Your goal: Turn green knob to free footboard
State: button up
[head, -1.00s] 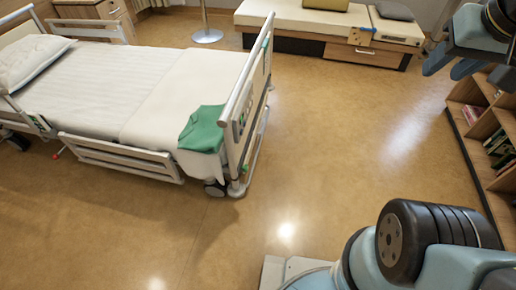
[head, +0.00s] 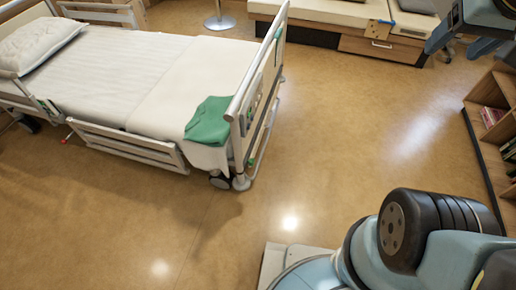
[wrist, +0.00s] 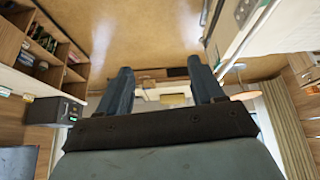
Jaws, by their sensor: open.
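The bed's footboard (head: 262,85) stands at the right end of the bed in the head view, upright, with a pale rail on top. A small green spot (head: 251,162) shows low on its outer side and may be the green knob; it is too small to be sure. The footboard also shows at the upper right of the wrist view (wrist: 250,30), with small green marks. My gripper (wrist: 162,80) has its two dark fingers spread apart with nothing between them. It is well away from the footboard, and only part of it shows at the head view's upper right.
A green cloth (head: 209,121) lies on the bed's foot end (head: 200,75). A bench with a drawer (head: 380,47) stands at the back. A bookshelf (head: 490,130) stands at the right edge. The floor (head: 340,130) between the bed and bookshelf is clear.

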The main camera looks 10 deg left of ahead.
jog(key=w+a+f+n+t, duration=0.1)
jog(key=w+f+n+t, duration=0.15)
jog(key=w, duration=1.55)
jog(key=w+f+n+t, duration=0.1)
jog(key=w+f+n, duration=0.2)
jog(key=w, duration=1.5)
jog(key=w+a+f+n+y, duration=0.25)
jog(key=w+a+f, duration=0.25)
jog(key=w+f, duration=0.55)
jog(key=w+a+f+n+y, duration=0.25)
jog(key=w+a+f, duration=0.4)
jog(key=f, duration=0.75)
jog(key=w+a+f+n+y, duration=0.1)
jog(key=a+f+n+y, duration=0.3)
jog(key=f, duration=1.3)
jog(key=n+g+y, duration=0.3)
jog(key=g+y, duration=0.5)
jog(key=y, duration=0.1)
send_near(251, 162)
jog(key=w+a+f, duration=0.1)
jog(key=a, duration=0.7)
jog(key=shift+w+f, duration=0.25)
jog(key=shift+f, duration=0.05)
